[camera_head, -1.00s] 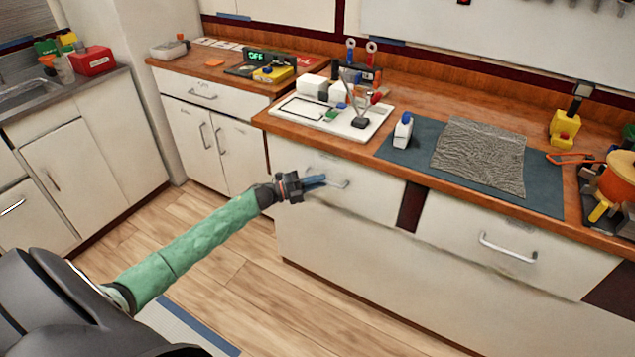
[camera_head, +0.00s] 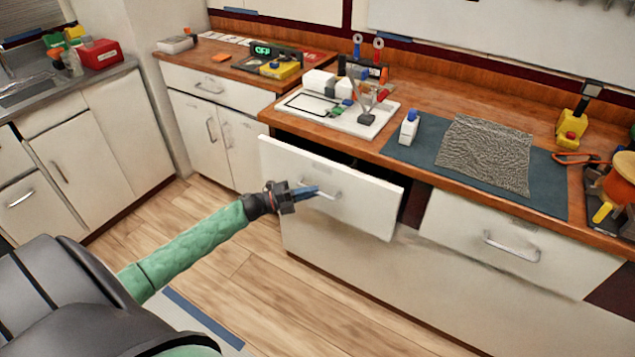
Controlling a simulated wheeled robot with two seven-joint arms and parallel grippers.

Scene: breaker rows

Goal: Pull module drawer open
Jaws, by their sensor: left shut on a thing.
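The white module drawer (camera_head: 350,200) under the wooden counter stands partly open, with a dark gap showing behind its top edge. Its metal handle (camera_head: 332,194) is on the front panel. My left gripper (camera_head: 308,191) is shut on the handle's left part, with its blue fingertips at the bar. The green-sleeved left arm reaches in from the lower left. What lies inside the drawer is hidden from this angle. My right gripper is not in view.
A second drawer (camera_head: 520,245) to the right is closed. On the counter are a white tray (camera_head: 350,124), a small white bottle (camera_head: 409,127), and a grey textured sheet (camera_head: 487,152) on a blue mat (camera_head: 420,158). Wooden floor (camera_head: 300,310) in front is clear.

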